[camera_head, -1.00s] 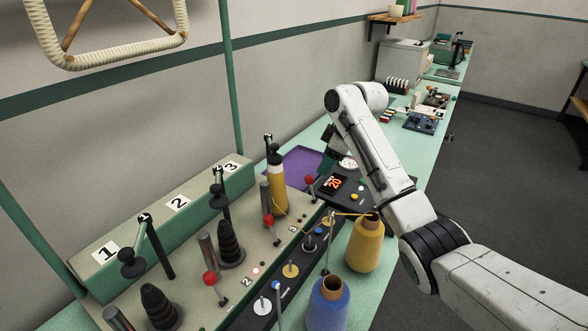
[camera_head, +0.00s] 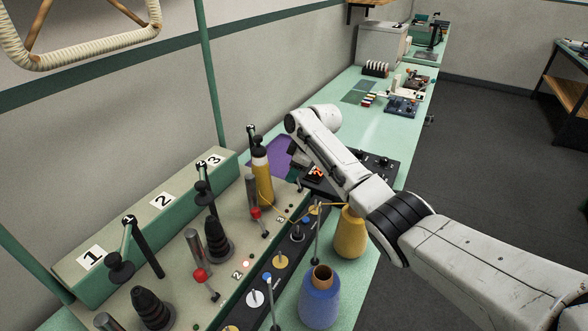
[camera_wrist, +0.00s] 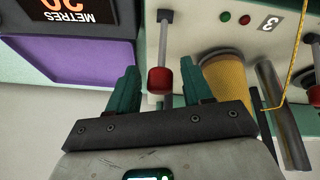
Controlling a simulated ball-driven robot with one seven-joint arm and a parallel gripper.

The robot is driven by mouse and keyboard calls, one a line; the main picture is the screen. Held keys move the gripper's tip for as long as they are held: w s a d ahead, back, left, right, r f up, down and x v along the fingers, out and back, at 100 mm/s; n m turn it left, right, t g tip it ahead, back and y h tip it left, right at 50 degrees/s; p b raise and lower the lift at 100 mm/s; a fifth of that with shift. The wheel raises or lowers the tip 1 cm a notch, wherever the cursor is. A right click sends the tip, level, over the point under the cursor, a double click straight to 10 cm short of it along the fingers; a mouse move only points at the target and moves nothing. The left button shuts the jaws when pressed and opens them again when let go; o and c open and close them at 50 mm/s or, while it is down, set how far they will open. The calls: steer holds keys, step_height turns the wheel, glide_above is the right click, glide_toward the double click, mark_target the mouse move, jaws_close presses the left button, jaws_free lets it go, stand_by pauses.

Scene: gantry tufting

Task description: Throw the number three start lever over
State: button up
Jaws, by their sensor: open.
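The number three start lever has a grey stem and a red knob (camera_wrist: 159,80). In the wrist view it stands beside the label 3 and two small lamps, and its knob is between the two green fingers of my gripper (camera_wrist: 159,66). The gripper is open, with a gap on each side of the knob. In the head view my arm hides the knob and most of the gripper. Two other red-knobbed levers show there, the nearer one (camera_head: 200,275) and the middle one (camera_head: 256,213).
A yellow cone (camera_wrist: 225,78) and a grey post (camera_wrist: 279,110) stand right of the lever in the wrist view. A blue cone (camera_head: 319,301) and another yellow cone (camera_head: 350,233) stand near the bench's front edge.

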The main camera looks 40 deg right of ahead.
steer(key=shift+f, duration=0.1)
jaws_close()
stand_by(0.5)
